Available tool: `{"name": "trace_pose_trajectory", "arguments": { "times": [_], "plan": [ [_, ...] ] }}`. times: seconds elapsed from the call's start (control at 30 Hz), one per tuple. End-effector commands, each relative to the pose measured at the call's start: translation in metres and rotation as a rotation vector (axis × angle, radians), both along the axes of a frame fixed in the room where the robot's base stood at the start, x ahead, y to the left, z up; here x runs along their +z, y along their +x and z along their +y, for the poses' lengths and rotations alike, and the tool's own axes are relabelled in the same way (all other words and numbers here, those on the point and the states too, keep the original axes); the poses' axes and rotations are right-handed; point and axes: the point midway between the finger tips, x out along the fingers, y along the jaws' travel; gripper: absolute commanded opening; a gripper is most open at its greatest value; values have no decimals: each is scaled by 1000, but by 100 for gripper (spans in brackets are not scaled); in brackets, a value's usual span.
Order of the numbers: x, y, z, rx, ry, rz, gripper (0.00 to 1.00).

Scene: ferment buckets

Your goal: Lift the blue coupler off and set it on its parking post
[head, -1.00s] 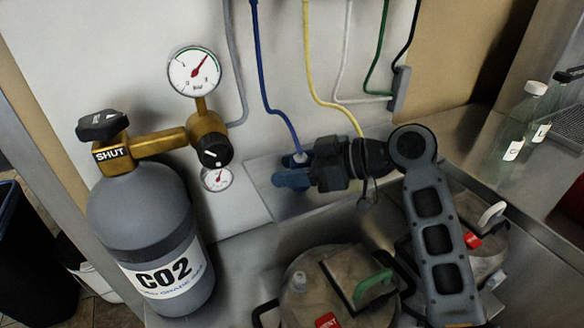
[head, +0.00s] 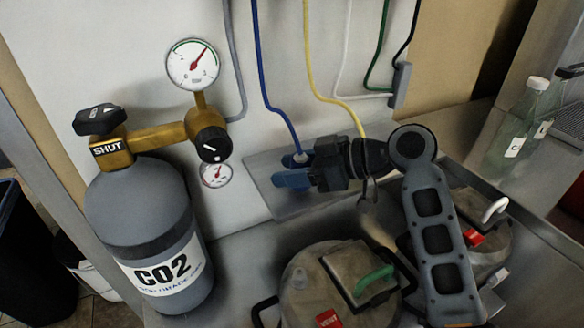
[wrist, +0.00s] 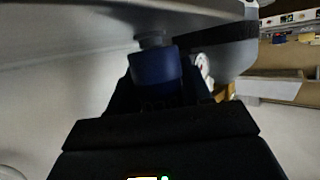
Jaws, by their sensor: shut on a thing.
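My gripper (head: 296,170) is shut at the lower end of the blue hose (head: 261,90), low in front of the pale back wall. In the wrist view a dark blue coupler (wrist: 155,68) sits between the dark fingers, with a grey neck beyond it. I cannot pick out the parking post.
A CO2 cylinder (head: 150,225) with gauges stands at left. A lidded bucket (head: 335,290) with a green handle is in front, another lid (head: 480,225) behind my arm. Yellow (head: 310,70), white and green hoses hang nearby. Bottles (head: 522,130) stand at right.

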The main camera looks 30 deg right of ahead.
Motion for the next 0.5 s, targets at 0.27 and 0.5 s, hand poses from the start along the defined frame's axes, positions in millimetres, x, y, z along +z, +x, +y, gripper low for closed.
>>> {"name": "trace_pose_trajectory", "arguments": {
  "times": [0.27,0.5],
  "plan": [
    [-1,0,0,0,0,0,12],
    [-6,0,0,0,0,0,12]
  ]
}}
